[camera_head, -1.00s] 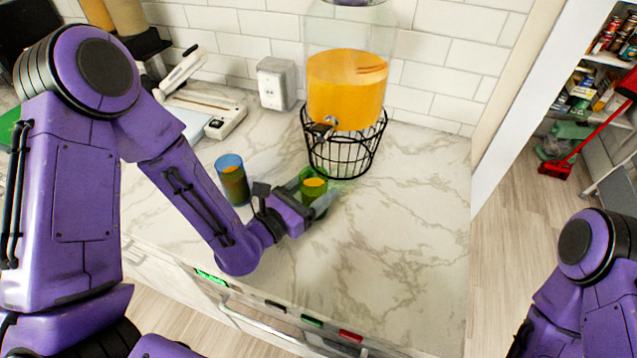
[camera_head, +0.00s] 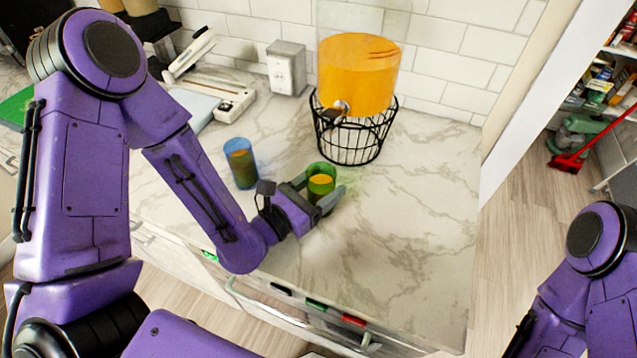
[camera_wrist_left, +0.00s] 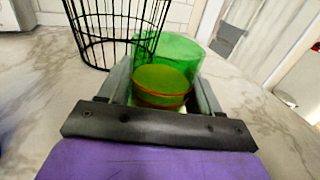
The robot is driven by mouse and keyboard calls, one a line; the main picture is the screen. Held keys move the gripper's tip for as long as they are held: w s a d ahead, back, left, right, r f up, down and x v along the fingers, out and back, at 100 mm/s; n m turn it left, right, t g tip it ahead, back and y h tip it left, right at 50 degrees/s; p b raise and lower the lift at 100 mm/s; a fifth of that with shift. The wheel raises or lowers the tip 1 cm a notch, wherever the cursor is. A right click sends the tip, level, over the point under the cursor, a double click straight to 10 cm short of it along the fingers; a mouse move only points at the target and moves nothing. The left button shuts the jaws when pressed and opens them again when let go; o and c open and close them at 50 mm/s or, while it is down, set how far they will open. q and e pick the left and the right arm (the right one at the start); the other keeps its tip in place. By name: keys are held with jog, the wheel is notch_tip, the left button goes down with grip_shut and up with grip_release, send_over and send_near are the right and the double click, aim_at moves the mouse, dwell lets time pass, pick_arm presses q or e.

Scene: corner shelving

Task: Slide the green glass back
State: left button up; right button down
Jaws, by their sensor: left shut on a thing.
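The green glass (camera_head: 321,180) stands upright on the marble counter (camera_head: 400,230), with orange liquid in it. My left gripper (camera_head: 320,190) is shut on the green glass, a finger on each side of it. In the left wrist view the green glass (camera_wrist_left: 165,70) sits between the two fingers of my left gripper (camera_wrist_left: 162,88). The black wire basket stand (camera_head: 355,135) is just behind the glass, with a gap between them. My right gripper is out of frame; only part of my right arm shows at the lower right.
An orange drink dispenser (camera_head: 357,75) rests on the wire stand. A blue glass (camera_head: 240,163) with liquid stands to the left of my left gripper. A white device (camera_head: 287,68) is near the tiled wall. The counter to the right is clear.

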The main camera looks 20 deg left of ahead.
pick_arm(q)
jog(key=shift+s+d+b, duration=0.15)
jog(key=shift+d+b, duration=0.75)
jog(key=shift+d, duration=3.45)
jog(key=shift+s+d+b, duration=0.1)
jog(key=shift+d+b, duration=0.75)
jog(key=shift+d, duration=3.5)
jog(key=shift+a, duration=0.1)
jog(key=shift+b, duration=0.4)
jog(key=o, duration=1.4)
